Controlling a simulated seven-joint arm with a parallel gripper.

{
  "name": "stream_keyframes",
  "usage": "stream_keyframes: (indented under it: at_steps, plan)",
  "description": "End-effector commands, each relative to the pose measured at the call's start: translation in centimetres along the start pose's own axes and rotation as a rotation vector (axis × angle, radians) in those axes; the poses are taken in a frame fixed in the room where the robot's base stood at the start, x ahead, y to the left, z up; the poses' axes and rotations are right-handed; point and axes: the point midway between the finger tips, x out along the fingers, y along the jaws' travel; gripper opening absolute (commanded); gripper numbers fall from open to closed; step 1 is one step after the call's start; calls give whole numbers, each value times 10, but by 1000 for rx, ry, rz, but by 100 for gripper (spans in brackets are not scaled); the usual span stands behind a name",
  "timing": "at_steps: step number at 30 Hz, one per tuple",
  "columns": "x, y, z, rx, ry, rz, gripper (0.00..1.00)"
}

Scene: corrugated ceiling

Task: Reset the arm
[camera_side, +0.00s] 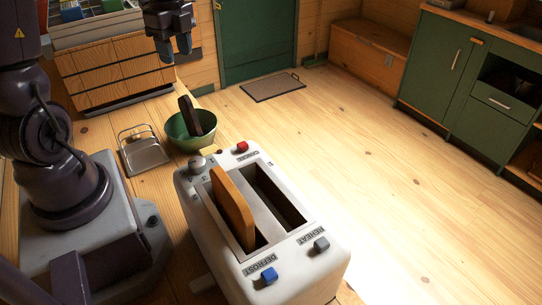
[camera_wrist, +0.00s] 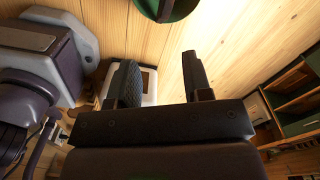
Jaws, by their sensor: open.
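My gripper (camera_side: 175,49) is open and empty, raised in the air at the top of the side view, above and behind the green bowl (camera_side: 178,137). Its two fingers (camera_wrist: 160,72) stand apart in the wrist view with nothing between them. A dark brown slice (camera_side: 188,115) leans upright in the bowl. A white toaster (camera_side: 296,264) stands in the foreground with a tan bread slice (camera_side: 233,208) upright in its left slot. The right slot (camera_side: 273,193) looks empty. In the wrist view the bowl (camera_wrist: 180,10) is cut off at the top, and the toaster (camera_wrist: 149,85) is partly hidden behind a finger.
A metal tray (camera_side: 144,155) lies left of the bowl, near my base. A wooden-fronted crate (camera_side: 115,68) with coloured items stands at the back left. Green cabinets (camera_side: 455,60) line the right wall. A doormat (camera_side: 273,87) lies before a green door. The floor between is clear.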

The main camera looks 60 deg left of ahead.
Motion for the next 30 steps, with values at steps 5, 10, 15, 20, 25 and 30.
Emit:
stream_keyframes:
  at_steps: [5, 10, 15, 20, 25, 30]
  plan:
    - [-11, 22, -19, -469, -9, -26, 45]
    - [-32, 48, -55, -853, 13, -105, 45]
    - [-57, 87, -101, -1175, 121, -201, 45]
    - [-73, 128, -137, -1290, 281, -252, 45]
    - [-86, 156, -159, -1171, 398, -281, 45]
    - [-95, 163, -169, -1101, 445, -292, 45]
